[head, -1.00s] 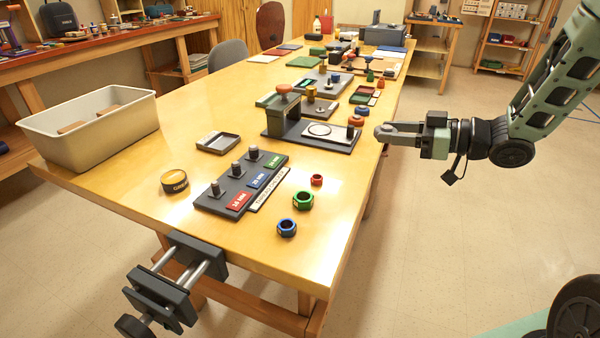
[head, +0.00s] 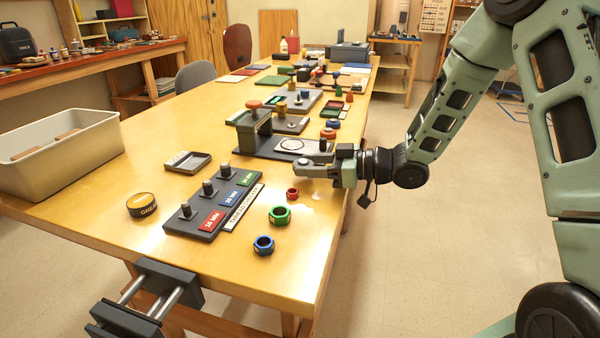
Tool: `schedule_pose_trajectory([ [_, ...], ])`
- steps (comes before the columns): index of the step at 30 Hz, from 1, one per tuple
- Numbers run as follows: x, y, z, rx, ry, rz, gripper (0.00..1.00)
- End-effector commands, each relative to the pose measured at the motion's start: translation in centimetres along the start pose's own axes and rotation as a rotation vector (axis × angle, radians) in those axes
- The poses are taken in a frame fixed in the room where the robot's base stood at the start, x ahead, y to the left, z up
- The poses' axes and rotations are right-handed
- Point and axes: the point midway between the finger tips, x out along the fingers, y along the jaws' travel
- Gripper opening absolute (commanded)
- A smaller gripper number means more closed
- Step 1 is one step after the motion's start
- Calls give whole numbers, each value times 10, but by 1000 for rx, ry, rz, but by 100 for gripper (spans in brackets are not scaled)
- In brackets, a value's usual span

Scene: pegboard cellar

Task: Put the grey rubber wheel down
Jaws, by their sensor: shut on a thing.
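My gripper (head: 312,166) reaches in from the right over the table's right edge. Its jaws are shut on a small grey thing, the grey rubber wheel (head: 301,171), of which only a little shows at the fingertips. The wheel is held over the wooden table (head: 120,235), just behind a small red nut (head: 292,193) as seen from here. How high it is above the tabletop is hard to tell. The dark press fixture (head: 238,150), with a white ring on its base, is just behind and left of the gripper.
A green nut (head: 279,215) and a blue nut (head: 264,245) lie in front. A peg block (head: 181,224) with coloured labels, a shallow grey tray (head: 188,162), a round tin (head: 142,205) and a large bin (head: 20,185) stand leftward.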

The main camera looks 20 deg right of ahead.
Motion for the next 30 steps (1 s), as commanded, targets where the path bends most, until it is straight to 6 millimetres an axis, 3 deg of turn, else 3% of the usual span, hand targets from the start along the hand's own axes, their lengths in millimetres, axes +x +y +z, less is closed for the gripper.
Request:
schedule_pose_trajectory([
  [6,27,-1,16,1,1,-2,16],
  [29,29,-2,33,6,-7,-2,16],
  [30,29,-2,34,7,-9,-2,47],
])
